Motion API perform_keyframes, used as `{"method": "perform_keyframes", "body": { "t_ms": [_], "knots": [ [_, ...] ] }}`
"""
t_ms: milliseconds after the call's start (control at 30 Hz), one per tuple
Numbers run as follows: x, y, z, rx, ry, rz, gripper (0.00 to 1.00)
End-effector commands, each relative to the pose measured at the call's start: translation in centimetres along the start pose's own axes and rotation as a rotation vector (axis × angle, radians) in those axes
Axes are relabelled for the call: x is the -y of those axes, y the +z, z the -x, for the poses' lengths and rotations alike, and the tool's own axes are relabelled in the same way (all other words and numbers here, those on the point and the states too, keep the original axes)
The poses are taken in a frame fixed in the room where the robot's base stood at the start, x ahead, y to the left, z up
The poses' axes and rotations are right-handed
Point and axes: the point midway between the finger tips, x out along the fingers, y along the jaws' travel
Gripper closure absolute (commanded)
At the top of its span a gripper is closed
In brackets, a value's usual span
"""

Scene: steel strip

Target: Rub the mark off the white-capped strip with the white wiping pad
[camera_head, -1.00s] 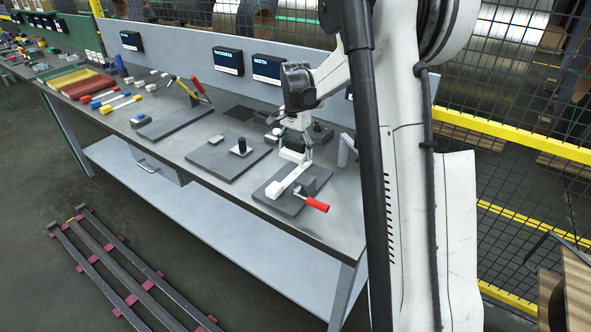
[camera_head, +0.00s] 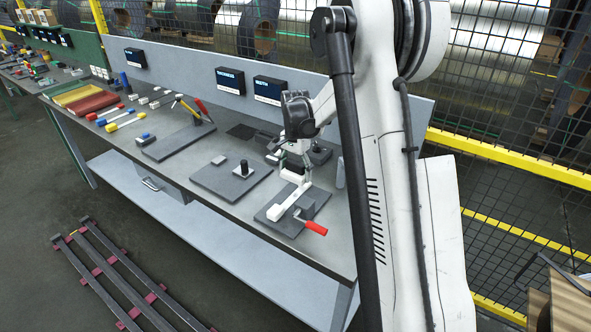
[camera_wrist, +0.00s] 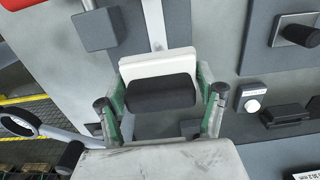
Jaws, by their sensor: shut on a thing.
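My gripper (camera_head: 293,163) is shut on the black grip of the white wiping pad (camera_head: 291,176). In the wrist view, the black grip lies between my two fingertips (camera_wrist: 162,98), with the white pad (camera_wrist: 158,63) just beyond it. The white-capped strip (camera_head: 296,195) lies on a dark fixture plate (camera_head: 318,197), its white cap (camera_head: 276,214) towards the bench's front. The strip also shows beyond the pad in the wrist view (camera_wrist: 153,22). The pad is over the strip's rear part; I cannot tell whether it touches.
A red-handled clamp (camera_head: 316,228) sits beside the strip at the front right. Another plate with a black post (camera_head: 244,167) stands to the left. Coloured bars and blocks (camera_head: 95,106) lie farther left. A grey back panel (camera_head: 195,66) bounds the bench.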

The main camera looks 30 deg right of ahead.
Motion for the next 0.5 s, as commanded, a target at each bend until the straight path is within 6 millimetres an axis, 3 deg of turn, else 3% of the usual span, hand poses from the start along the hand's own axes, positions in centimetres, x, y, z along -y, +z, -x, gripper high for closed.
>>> {"method": "perform_keyframes", "body": {
  "t_ms": [500],
  "knots": [
    [0.01, -0.01, -1.0, 0.0, 0.0, 0.0, 0.59]
  ]
}}
